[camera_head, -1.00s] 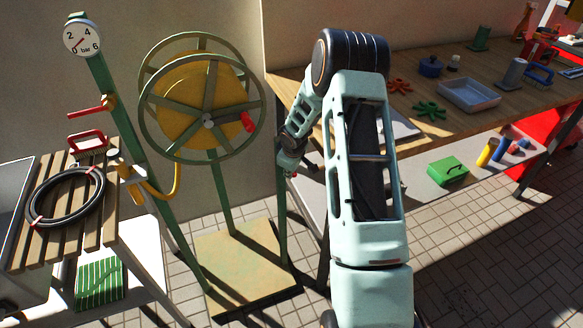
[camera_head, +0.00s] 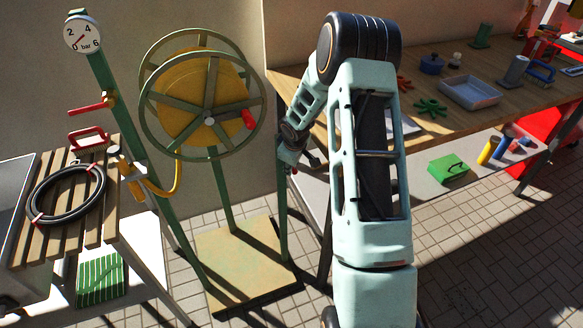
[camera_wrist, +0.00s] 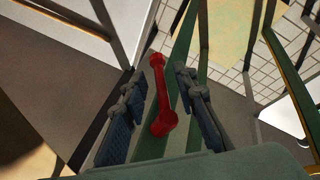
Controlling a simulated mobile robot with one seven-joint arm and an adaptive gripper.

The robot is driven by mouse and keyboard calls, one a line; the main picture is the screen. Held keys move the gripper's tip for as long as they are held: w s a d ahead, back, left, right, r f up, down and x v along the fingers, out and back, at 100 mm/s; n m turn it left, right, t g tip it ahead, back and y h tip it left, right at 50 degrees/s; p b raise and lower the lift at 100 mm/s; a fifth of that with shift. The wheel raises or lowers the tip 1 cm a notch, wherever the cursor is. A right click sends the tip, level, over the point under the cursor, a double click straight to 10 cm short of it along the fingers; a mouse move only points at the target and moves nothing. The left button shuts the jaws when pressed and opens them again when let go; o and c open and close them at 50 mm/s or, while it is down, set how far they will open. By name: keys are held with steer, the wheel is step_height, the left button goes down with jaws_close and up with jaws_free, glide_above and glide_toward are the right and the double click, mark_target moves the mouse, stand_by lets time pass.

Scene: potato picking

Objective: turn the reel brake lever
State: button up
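The red brake lever (camera_wrist: 160,95) shows in the wrist view, lying along a green post (camera_wrist: 181,45) of the reel stand. My gripper (camera_wrist: 159,76) is open, with one dark ridged finger on each side of the lever. Gaps show between the lever and both fingers. In the head view my gripper (camera_head: 288,163) is small and partly hidden beside the stand's right post, with a speck of red by it. The hose reel (camera_head: 209,105) has green spoked wheels, a yellow drum and a red crank knob (camera_head: 249,119).
A gauge post (camera_head: 104,75) with a red handle (camera_head: 88,107) stands left of the reel. A slatted bench (camera_head: 45,245) bears a coiled black hose (camera_head: 68,217). The workbench (camera_head: 400,68) with several objects lies right. My arm fills the middle.

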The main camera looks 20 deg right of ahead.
steer(key=d+v, duration=0.1)
steer(key=v, duration=0.8)
steer(key=shift+a+r, duration=0.2)
steer(key=shift+a, duration=0.3)
steer(key=shift+s, duration=0.1)
